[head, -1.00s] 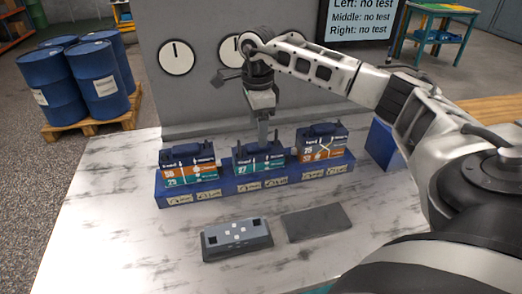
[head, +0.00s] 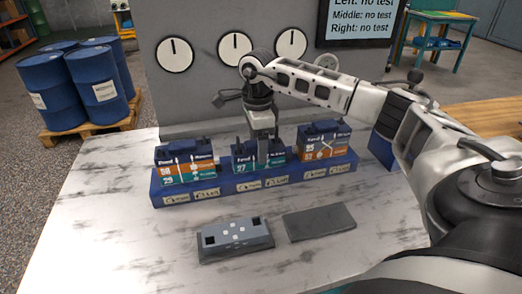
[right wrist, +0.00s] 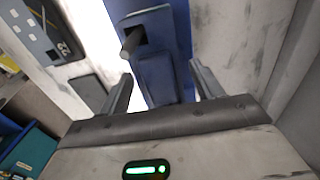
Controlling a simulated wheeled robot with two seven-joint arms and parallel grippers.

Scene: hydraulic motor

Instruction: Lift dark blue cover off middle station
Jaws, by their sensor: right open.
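The middle station (head: 245,162) stands in a row of three on a long blue base (head: 228,190), with a teal and white printed front. Its dark blue cover is largely hidden behind my right gripper in the head view. In the right wrist view a dark blue cover (right wrist: 158,78) lies between the two fingers. My right gripper (head: 263,155) is open and reaches down over the middle station, and it also shows in the right wrist view (right wrist: 162,84). I cannot tell whether the fingers touch the cover. My left gripper is not in view.
The left station (head: 185,165) and right station (head: 322,140) flank the middle one closely. A grey panel with buttons (head: 236,240) and a dark flat plate (head: 320,222) lie in front. Gauges (head: 175,54) hang on the grey wall behind. The table's front left is clear.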

